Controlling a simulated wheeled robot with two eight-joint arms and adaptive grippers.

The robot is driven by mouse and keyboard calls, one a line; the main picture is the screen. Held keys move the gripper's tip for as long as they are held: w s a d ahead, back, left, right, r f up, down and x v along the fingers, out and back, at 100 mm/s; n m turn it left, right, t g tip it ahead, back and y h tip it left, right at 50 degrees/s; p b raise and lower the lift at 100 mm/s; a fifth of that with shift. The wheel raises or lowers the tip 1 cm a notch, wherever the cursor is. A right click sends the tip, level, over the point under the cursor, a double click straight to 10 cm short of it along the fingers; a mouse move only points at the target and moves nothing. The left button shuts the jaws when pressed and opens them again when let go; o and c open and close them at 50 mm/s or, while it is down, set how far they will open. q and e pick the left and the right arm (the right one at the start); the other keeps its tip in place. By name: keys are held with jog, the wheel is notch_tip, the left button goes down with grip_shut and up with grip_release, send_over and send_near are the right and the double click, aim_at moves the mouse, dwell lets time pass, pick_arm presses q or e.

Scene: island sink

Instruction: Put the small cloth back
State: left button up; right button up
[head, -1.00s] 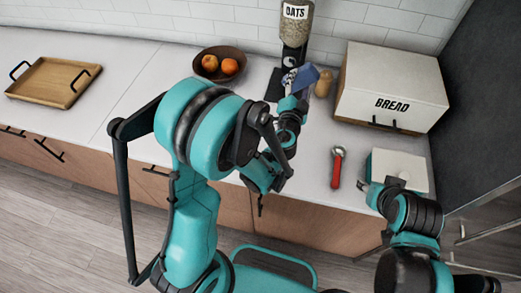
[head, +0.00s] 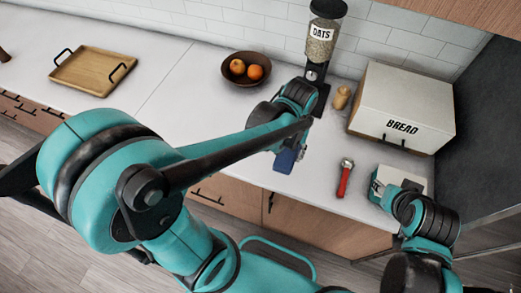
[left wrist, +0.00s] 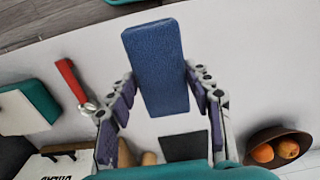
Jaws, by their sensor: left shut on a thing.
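The small blue cloth (head: 285,160) is a folded block held in my left gripper (head: 297,152), above the counter's front edge. The left wrist view shows the cloth (left wrist: 157,65) between the two fingers of my left gripper (left wrist: 160,92), which is shut on it. The cloth sticks out past the fingertips.
A red-handled tool (head: 345,178) lies on the white counter (head: 190,90). Behind stand a fruit bowl (head: 233,72), an oats dispenser (head: 322,40), a small tan shaker (head: 341,97) and a bread box (head: 402,105). A wooden tray (head: 92,78) is far left. The counter between tray and bowl is clear.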

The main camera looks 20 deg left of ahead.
pick_arm(q)
jog(key=shift+a+f, duration=0.15)
jog(key=shift+a, duration=0.1)
jog(key=w+a+f+b, duration=0.1)
jog(key=a+f, duration=0.1)
jog(key=a, duration=0.1)
jog(key=w+a+f, duration=0.1)
jog(key=a+f, duration=0.1)
jog(key=a, duration=0.1)
jog(key=w+a+f+b, duration=0.1)
jog(key=a+f, duration=0.1)
jog(key=a, duration=0.2)
jog(key=shift+w+f+b, duration=0.25)
jog(key=shift+w+b, duration=0.05)
jog(key=shift+b, duration=0.05)
notch_tip(320, 180, down, 4)
jog(key=shift+a+f+b, duration=0.1)
jog(key=shift+b, duration=0.6)
jog(key=shift+c, duration=0.4)
jog(key=o, duration=1.1)
